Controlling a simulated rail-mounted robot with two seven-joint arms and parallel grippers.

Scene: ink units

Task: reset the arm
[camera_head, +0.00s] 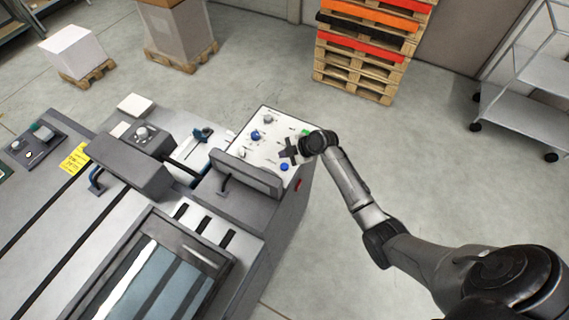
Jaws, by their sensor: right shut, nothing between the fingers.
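My right arm comes in from the lower right. Its dark right gripper (287,152) is over the white control panel (262,121) at the right end of the grey machine. The gripper is shut and holds nothing. The panel carries several knobs and buttons, among them a blue knob (255,135), a blue button (284,167) and a green button (305,132). The gripper covers part of the panel, and I cannot tell whether it touches it. My left gripper is not in view.
The grey machine (130,215) fills the lower left. Wooden pallets (362,60) with orange and black layers stand at the back. A metal cart (530,75) is at the right. Boxes on pallets stand at the back left. The floor right of the machine is clear.

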